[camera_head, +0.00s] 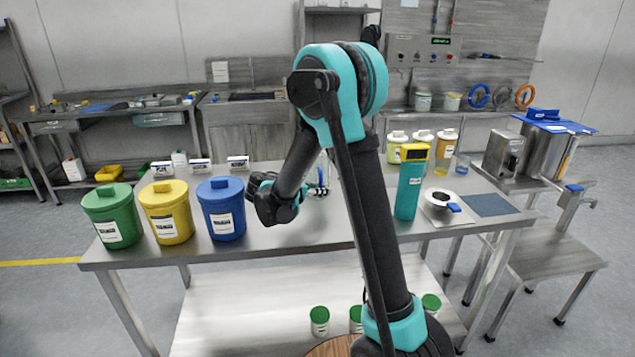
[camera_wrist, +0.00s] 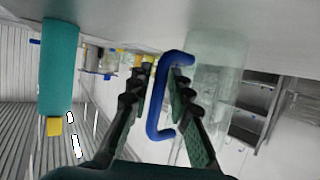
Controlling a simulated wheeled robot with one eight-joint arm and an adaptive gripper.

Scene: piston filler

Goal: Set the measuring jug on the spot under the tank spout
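The measuring jug (camera_wrist: 217,75) is a clear, see-through vessel with a blue handle (camera_wrist: 158,110). It appears upside down in the wrist view. My gripper (camera_wrist: 163,68) is open, with one finger on each side of the handle; gaps show beside the handle bar. In the head view my gripper (camera_head: 318,188) is over the middle of the steel table, and my arm hides most of the jug. The steel tank (camera_head: 545,150) stands at the right with a blue-handled spout (camera_head: 574,189) over a low steel stand (camera_head: 550,250).
A teal bottle (camera_head: 409,188) with a yellow top stands right of my arm; it also shows in the wrist view (camera_wrist: 60,70). Green (camera_head: 110,215), yellow (camera_head: 166,212) and blue (camera_head: 221,208) tubs stand at left. A steel dish (camera_head: 438,207) and dark mat (camera_head: 490,205) lie at right.

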